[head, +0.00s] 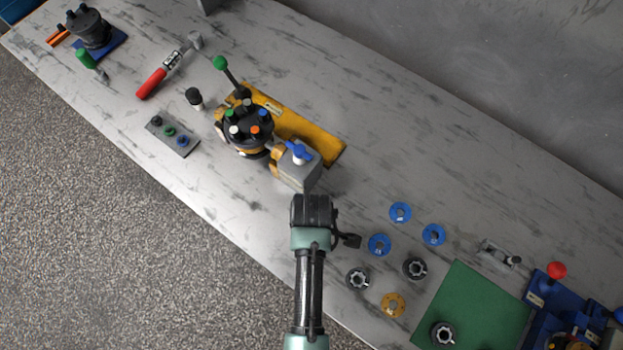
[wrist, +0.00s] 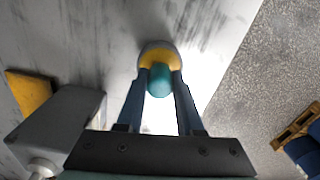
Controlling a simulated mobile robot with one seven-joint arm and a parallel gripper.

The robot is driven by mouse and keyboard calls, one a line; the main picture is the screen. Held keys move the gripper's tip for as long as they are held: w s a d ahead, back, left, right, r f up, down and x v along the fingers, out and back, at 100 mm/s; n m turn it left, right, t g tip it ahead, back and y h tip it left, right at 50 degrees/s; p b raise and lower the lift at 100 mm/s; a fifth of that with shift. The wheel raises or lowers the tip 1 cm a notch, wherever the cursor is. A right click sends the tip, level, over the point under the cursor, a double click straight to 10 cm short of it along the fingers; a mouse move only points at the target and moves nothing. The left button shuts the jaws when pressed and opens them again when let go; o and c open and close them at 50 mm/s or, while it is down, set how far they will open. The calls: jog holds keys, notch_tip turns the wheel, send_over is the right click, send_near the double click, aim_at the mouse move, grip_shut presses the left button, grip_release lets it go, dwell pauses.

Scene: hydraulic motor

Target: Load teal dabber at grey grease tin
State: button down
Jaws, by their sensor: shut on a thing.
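My gripper (wrist: 160,75) is shut on the teal dabber (wrist: 160,84), which sits between the two fingertips in the wrist view. A round grey tin (wrist: 148,46) with a yellow inside lies right beyond the dabber's end. The dabber overlaps the tin in the picture; I cannot tell whether it touches the yellow. In the head view my gripper's dark housing (head: 312,211) is over the bench, just below the grey box with the blue tap (head: 302,176). The fingers, dabber and tin are hidden there.
The grey box (wrist: 60,118) stands close at left in the wrist view, beside a yellow plate (wrist: 30,92). Blue rings (head: 379,244), dark nuts (head: 358,279) and a green mat (head: 475,305) lie to the right. The bench's front edge is near my arm.

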jog(key=shift+r+p, duration=3.55)
jog(key=shift+p, duration=0.25)
jog(key=shift+f, duration=0.1)
jog(key=shift+w, duration=0.1)
jog(key=w+r+m+b, duration=0.5)
jog(key=w+m+b, duration=0.2)
jog(key=m, duration=0.5)
jog(key=shift+r+m+b, duration=0.3)
jog(key=shift+b, duration=0.35)
